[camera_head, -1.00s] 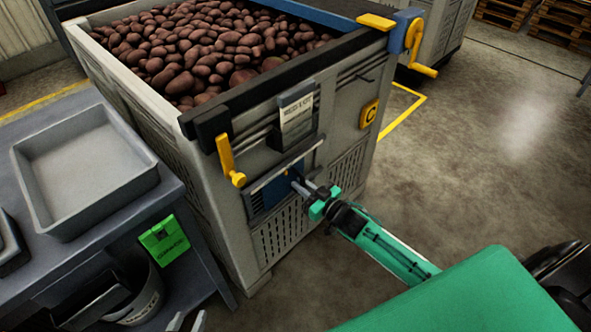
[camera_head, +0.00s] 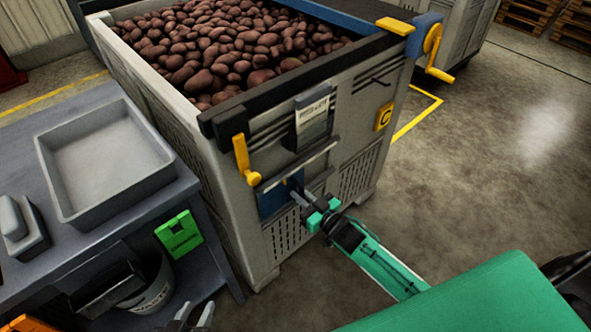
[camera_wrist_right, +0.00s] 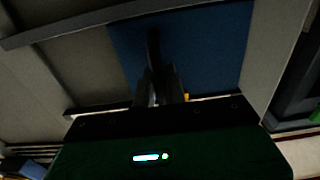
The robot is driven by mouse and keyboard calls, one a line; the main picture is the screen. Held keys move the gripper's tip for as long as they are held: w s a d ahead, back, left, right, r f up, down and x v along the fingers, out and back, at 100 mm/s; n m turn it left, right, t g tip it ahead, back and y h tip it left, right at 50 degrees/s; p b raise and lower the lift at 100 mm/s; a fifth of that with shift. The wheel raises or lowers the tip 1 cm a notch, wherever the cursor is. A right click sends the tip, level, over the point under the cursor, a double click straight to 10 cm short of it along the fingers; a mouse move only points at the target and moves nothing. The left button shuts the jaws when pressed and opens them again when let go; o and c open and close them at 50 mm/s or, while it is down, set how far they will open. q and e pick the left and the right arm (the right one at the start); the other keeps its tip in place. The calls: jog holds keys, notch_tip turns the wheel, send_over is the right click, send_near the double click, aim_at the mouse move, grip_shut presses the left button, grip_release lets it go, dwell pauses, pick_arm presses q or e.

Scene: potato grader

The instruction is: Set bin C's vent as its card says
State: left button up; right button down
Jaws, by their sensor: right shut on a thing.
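Bin C (camera_head: 215,165) is a grey crate full of potatoes, with a yellow C plate (camera_head: 384,116) on its front. A pale card (camera_head: 313,112) hangs above the vent; its print is too small to read. The vent's blue plate (camera_head: 271,203) lies between rails above the slotted grille; it also shows in the wrist view (camera_wrist_right: 215,45). My right gripper (camera_head: 298,197) is shut on the vent's dark handle (camera_wrist_right: 153,45) in front of the blue plate. A small yellow mark (camera_wrist_right: 186,97) shows beside the fingers. My left gripper (camera_head: 196,317) is empty at the bottom edge, its fingers apart.
A yellow lever (camera_head: 243,160) sticks out left of the vent, and a yellow crank (camera_head: 433,52) at the bin's corner. A bench with a grey tray (camera_head: 65,190) and a green sign (camera_head: 179,235) stands left. Open floor (camera_head: 500,170) lies right.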

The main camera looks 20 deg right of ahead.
jog(key=c, duration=0.8)
grip_release()
jog(key=p+v, duration=0.8)
jog(key=v, duration=1.5)
jog(key=shift+f, duration=0.1)
